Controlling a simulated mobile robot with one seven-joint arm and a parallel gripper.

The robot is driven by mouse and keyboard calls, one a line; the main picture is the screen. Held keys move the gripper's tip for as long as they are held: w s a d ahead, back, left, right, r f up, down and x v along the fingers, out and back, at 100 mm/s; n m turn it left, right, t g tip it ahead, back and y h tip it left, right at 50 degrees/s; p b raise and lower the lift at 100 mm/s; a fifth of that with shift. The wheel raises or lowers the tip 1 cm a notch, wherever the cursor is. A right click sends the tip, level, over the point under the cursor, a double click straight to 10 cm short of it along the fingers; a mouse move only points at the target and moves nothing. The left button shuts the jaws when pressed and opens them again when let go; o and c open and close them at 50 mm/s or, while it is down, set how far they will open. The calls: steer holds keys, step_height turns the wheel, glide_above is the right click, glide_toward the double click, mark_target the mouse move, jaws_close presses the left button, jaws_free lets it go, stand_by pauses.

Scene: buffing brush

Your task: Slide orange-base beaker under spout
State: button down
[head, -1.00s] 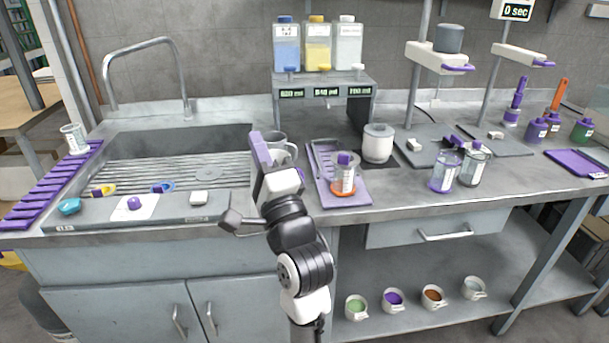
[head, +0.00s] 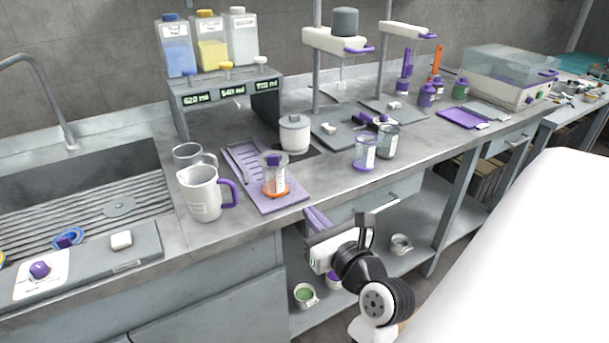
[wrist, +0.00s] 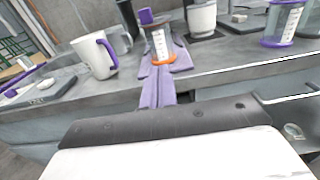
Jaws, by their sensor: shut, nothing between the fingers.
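The orange-base beaker (head: 275,182) is clear with a purple piece at its top. It stands upright on a purple tray (head: 290,201) on the bench, and also shows in the wrist view (wrist: 161,48). The dispenser (head: 222,92) with its spouts stands behind it to the left, under blue, yellow and clear bottles. The beaker is forward of the spouts, not beneath them. My gripper (head: 310,212) is shut and empty, in front of the bench edge, right of and nearer than the beaker. In the wrist view its purple fingers (wrist: 159,76) point toward the tray.
A white pitcher (head: 202,196) with a purple handle and a clear jug (head: 188,155) stand left of the tray. A white lidded pot (head: 294,135) is behind it. The bench front between tray and beakers is clear.

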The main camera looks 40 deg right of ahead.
mark_target(280, 178)
steer(key=p+x, duration=0.1)
steer(key=x, duration=1)
steer(key=shift+w+p, duration=0.2)
steer(key=shift+p, duration=0.1)
